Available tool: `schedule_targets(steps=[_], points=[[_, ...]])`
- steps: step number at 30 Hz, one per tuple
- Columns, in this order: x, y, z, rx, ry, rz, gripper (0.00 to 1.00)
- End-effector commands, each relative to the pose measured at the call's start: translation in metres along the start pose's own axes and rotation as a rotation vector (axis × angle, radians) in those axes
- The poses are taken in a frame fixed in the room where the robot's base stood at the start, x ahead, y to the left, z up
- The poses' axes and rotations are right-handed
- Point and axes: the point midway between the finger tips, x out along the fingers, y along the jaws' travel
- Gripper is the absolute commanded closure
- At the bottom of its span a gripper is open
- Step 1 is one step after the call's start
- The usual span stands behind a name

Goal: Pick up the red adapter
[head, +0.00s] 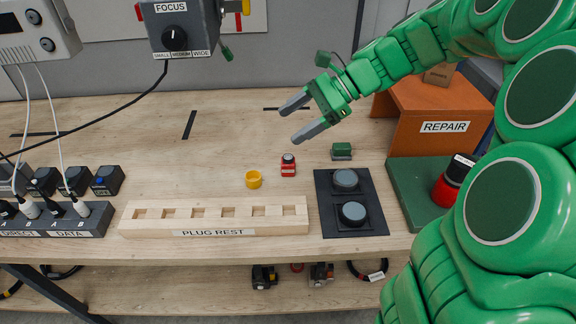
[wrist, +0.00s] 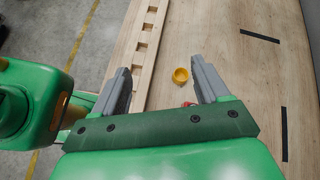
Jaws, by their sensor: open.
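The yellow ring (wrist: 180,75) shows near the right finger.
A wooden plug rest (head: 215,218) lies left of a black pad with two grey discs (head: 350,200). A small green block (head: 341,151) stands right of the adapter. A larger red-and-black object (head: 446,188) is on a green board, before the orange REPAIR box (head: 435,105).

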Motion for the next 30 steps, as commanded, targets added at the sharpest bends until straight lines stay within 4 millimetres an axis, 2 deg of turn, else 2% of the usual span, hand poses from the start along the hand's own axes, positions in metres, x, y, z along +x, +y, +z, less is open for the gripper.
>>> schedule_targets(steps=[1, 6, 15, 23, 30], points=[[-0.002, -0.01, -0.009, 0.043, -0.023, -0.021, 0.26], [-0.012, -0.038, -0.028, 0.164, -0.09, -0.088, 0.26], [-0.025, -0.065, -0.052, 0.286, -0.157, -0.155, 0.26], [-0.03, -0.08, -0.072, 0.37, -0.205, -0.194, 0.26], [-0.003, -0.069, -0.108, 0.366, -0.202, -0.193, 0.26]])
